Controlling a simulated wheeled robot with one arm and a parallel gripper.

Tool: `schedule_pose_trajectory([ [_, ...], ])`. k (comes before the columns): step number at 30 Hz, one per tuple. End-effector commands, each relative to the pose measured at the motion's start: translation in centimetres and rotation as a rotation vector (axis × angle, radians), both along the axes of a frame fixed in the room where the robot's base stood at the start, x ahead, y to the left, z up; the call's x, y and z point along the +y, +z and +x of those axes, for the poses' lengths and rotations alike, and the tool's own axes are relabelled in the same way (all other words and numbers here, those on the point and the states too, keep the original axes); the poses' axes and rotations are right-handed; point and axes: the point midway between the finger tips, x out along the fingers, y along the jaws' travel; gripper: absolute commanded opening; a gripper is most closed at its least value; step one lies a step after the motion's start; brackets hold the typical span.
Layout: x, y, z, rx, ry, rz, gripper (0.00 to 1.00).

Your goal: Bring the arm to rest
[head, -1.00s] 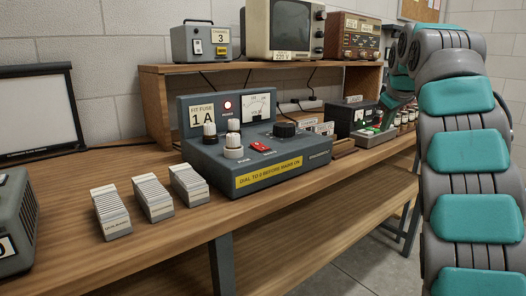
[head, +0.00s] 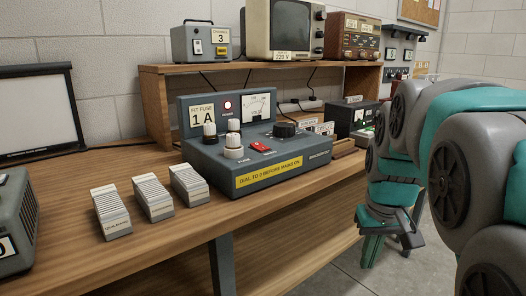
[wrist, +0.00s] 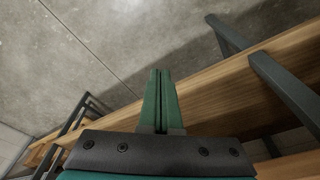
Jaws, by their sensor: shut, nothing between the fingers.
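My gripper (head: 370,250) hangs at the right of the head view, in front of the bench's front edge and pointing down. In the wrist view its two green fingers (wrist: 159,100) lie side by side, closed, with nothing between them. The fingers are over the grey floor, clear of the bench. My arm is folded at the right side of the head view and hides part of the bench behind it.
The wooden bench (head: 190,228) carries a grey control unit (head: 260,158) with a red lamp, several card stacks (head: 153,199) and a shelf (head: 270,66) of instruments. The bench's edge and metal legs (wrist: 283,88) are near my gripper. Bare floor (wrist: 120,40) lies in front.

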Motion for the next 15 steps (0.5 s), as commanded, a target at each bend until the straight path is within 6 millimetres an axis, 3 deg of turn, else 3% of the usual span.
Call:
schedule_pose_trajectory([
  [1, 1.0, -1.3, -2.3, 0.03, -0.002, 0.01, 0.0],
  [9, 4.1, -8.4, -13.8, 0.19, -0.012, 0.028, 0.0],
  [15, 5.2, -12.3, -20.2, 0.276, -0.002, 0.02, 0.0],
])
